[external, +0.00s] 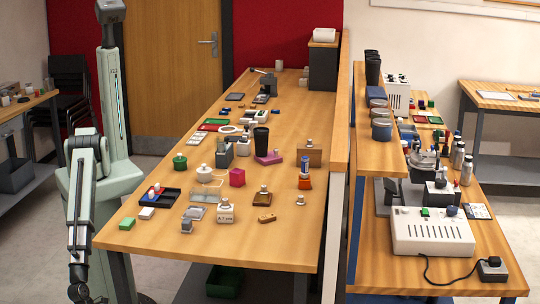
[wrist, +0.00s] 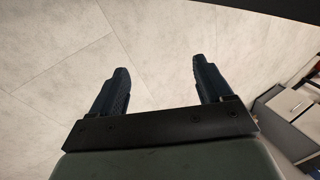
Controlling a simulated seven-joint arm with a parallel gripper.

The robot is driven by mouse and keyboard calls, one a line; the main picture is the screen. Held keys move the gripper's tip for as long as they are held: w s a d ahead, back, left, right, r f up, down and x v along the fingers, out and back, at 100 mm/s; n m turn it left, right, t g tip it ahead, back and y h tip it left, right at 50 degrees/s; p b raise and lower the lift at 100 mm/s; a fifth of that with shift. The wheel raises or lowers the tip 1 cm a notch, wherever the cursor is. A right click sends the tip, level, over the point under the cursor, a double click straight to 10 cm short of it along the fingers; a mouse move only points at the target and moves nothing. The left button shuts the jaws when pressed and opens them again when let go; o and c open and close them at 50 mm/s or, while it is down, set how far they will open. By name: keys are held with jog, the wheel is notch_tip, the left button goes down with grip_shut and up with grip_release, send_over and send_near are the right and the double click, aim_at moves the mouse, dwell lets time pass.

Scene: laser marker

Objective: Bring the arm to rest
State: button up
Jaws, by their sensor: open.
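My gripper (wrist: 160,78) is open and empty in the wrist view, its two dark fingers spread wide over the pale tiled floor (wrist: 150,35). In the external view my pale green arm (external: 82,190) stands at the left end of the wooden table and hangs downward. The gripper end (external: 85,298) is low, below the tabletop level and off the table's left front corner, partly cut off by the lower picture edge. Its fingers are too small to make out there. Nothing is between or touching the fingers.
A grey cabinet (wrist: 290,105) shows at the right in the wrist view. The floor under the gripper looks clear.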

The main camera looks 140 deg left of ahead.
jog(key=s+a+f+n+g+y, duration=0.1)
jog(key=s+a+n+g, duration=0.15)
jog(key=s+a, duration=0.45)
jog(key=s+a+f+n+g, duration=0.2)
jog(key=s+a+g, duration=0.1)
jog(key=s+a, duration=0.4)
jog(key=s+a+r+n+g+h, duration=0.1)
jog(key=s+a+n+g, duration=0.1)
jog(key=s, duration=0.5)
jog(key=s+a+r+n+g+h, duration=0.1)
jog(key=s+a+n+g, duration=0.2)
jog(key=s, duration=0.4)
jog(key=shift+r+n+h, duration=0.3)
jog(key=shift+r+n, duration=0.1)
jog(key=shift+n, duration=0.05)
jog(key=shift+s+a+g, duration=0.1)
jog(key=shift+g, duration=0.15)
